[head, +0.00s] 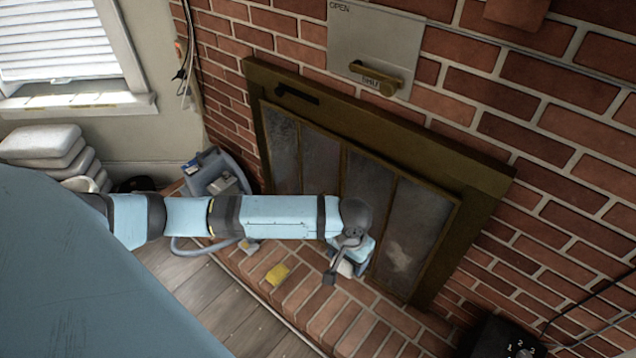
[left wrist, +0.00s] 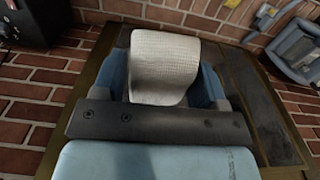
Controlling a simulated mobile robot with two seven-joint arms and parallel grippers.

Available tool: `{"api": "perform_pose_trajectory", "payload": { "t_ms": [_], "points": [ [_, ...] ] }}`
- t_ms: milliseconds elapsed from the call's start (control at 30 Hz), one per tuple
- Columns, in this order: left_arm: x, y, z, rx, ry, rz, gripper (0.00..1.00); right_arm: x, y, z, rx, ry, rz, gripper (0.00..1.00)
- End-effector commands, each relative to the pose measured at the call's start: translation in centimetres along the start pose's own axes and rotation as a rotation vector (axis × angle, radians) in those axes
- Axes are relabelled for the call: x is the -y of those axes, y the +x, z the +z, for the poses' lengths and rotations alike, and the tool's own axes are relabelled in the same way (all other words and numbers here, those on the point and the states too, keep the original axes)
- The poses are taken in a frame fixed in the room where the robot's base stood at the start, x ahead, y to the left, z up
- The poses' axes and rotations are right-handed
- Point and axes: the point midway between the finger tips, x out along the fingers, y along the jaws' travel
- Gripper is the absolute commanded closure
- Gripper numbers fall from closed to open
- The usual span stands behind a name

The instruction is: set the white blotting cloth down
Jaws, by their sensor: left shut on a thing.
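The white blotting cloth (left wrist: 164,66) is a textured, curled piece between the blue fingers of my left gripper (left wrist: 163,84) in the left wrist view. In the head view my left gripper (head: 348,262) hangs over the brick hearth, in front of the fireplace doors. It is shut on the cloth, and only a small white part of the cloth (head: 345,268) shows there. I cannot tell whether the cloth touches the bricks. My right gripper is not in view.
The brick hearth (head: 318,303) holds a yellow pad (head: 277,274) and a smaller pad (head: 249,247) left of the gripper. A blue-grey vacuum-like machine (head: 238,185) stands behind my arm. A black box (head: 497,340) is at lower right. Bare bricks lie right of the yellow pad.

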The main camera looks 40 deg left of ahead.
Motion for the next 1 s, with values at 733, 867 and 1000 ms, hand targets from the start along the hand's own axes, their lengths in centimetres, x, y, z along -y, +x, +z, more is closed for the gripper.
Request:
{"api": "perform_pose_trajectory", "payload": {
  "t_ms": [733, 867, 1000],
  "points": [
    [-6.0, 32.4, -1.1, 0.012, 0.019, -0.001, 0.56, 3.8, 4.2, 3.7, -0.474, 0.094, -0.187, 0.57],
    [-6.5, 34.6, -1.0, 0.017, 0.021, -0.002, 0.56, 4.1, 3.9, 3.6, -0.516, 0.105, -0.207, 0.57],
    [-6.7, 35.4, -1.0, 0.019, 0.023, -0.004, 0.56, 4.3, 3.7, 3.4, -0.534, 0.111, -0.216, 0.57]
  ]
}}
